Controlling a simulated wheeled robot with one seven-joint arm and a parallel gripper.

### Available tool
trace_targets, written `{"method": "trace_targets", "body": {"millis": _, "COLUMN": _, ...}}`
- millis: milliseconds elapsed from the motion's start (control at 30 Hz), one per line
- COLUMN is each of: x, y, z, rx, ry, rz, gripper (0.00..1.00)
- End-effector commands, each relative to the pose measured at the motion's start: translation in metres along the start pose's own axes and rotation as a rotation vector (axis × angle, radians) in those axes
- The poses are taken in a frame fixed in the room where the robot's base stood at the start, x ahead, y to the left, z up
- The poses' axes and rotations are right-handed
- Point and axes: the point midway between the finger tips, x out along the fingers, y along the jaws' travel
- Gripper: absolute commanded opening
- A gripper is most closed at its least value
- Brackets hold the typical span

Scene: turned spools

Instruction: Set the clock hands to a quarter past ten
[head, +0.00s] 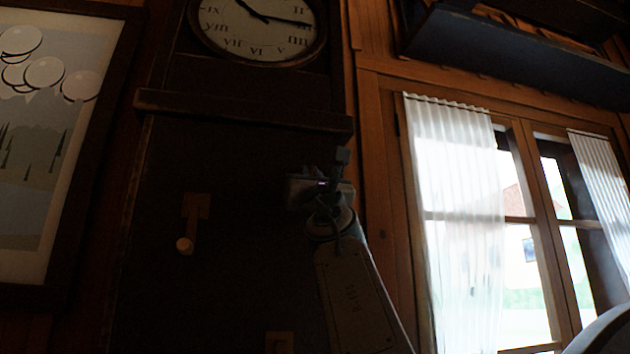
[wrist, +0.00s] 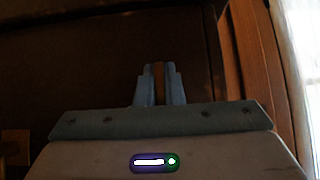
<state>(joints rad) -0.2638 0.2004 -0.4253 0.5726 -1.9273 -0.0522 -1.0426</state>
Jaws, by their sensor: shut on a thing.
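The clock face (head: 245,30) is at the top of the head view, its upper part cut off. The short hand (head: 252,9) points up and left, toward about ten. The long hand (head: 292,22) points right, at about III. My gripper (head: 342,156) is below the clock, in front of the right side of the dark case (head: 240,140). In the wrist view its fingers (wrist: 159,85) are shut on a narrow brown wooden piece (wrist: 159,82). What that piece belongs to is hidden.
A wooden peg (head: 187,243) on a brown plate sticks out from the case, left of my gripper. Another wooden piece (head: 279,342) shows at the bottom. A framed picture (head: 40,150) hangs left. A curtained window (head: 520,230) is at the right.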

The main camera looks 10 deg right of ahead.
Motion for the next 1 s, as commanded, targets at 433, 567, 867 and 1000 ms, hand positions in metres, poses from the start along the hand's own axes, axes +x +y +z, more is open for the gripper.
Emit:
{"method": "trace_targets", "body": {"millis": 433, "x": 0.0004, "y": -0.0008, "z": -0.005, "rx": -0.033, "ry": 0.008, "rz": 0.034, "gripper": 0.0}}
{"method": "trace_targets", "body": {"millis": 567, "x": 0.0005, "y": -0.0008, "z": -0.0049, "rx": -0.033, "ry": 0.008, "rz": 0.035, "gripper": 0.0}}
{"method": "trace_targets", "body": {"millis": 867, "x": 0.0005, "y": -0.0012, "z": -0.0046, "rx": -0.035, "ry": 0.007, "rz": 0.034, "gripper": 0.28}}
{"method": "trace_targets", "body": {"millis": 1000, "x": 0.0004, "y": -0.0016, "z": -0.003, "rx": -0.035, "ry": 0.005, "rz": 0.032, "gripper": 0.3}}
